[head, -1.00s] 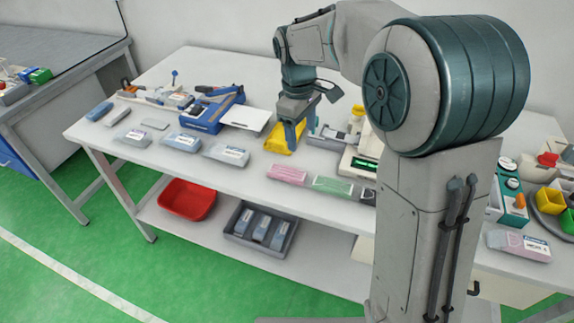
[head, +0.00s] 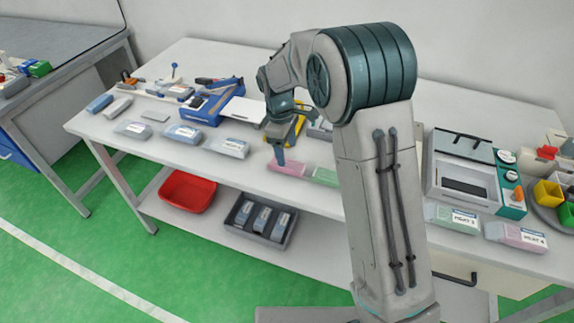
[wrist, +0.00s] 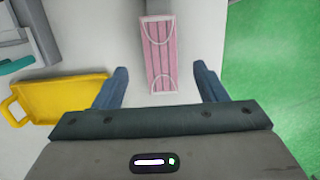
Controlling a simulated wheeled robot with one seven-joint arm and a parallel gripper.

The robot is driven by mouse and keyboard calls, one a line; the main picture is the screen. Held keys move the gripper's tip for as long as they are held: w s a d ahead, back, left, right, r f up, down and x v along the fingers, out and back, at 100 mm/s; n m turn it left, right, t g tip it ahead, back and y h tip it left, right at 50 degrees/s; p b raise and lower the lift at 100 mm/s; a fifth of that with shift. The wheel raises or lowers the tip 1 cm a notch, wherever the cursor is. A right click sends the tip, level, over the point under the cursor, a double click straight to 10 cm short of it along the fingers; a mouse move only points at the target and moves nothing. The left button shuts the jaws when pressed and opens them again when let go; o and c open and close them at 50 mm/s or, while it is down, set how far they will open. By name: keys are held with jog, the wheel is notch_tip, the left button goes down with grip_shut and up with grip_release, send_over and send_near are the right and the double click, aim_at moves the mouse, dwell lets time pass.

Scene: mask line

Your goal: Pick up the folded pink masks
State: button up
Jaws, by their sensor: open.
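The folded pink masks (head: 291,168) lie flat on the white table near its front edge, partly hidden by my gripper in the head view. In the wrist view the pink stack (wrist: 160,50) shows its pleats and white ear loops, with its near end between the two blue fingers in the picture. My gripper (wrist: 161,70) is open and empty, pointing down over the stack. In the head view my gripper (head: 280,154) is at the left part of the stack. I cannot tell its exact height above the table.
A green mask stack (head: 325,177) lies just right of the pink one. A yellow tray (wrist: 60,99) is left of my gripper in the wrist view. The table's edge and green floor (wrist: 275,60) are at the right there. Grey-blue packs (head: 228,147) lie farther left.

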aim_at(287, 163)
notch_tip(287, 163, down, 5)
jog(key=shift+r+p, duration=0.1)
jog(key=shift+p, duration=0.3)
jog(key=c, duration=1)
jog(key=shift+c, duration=0.2)
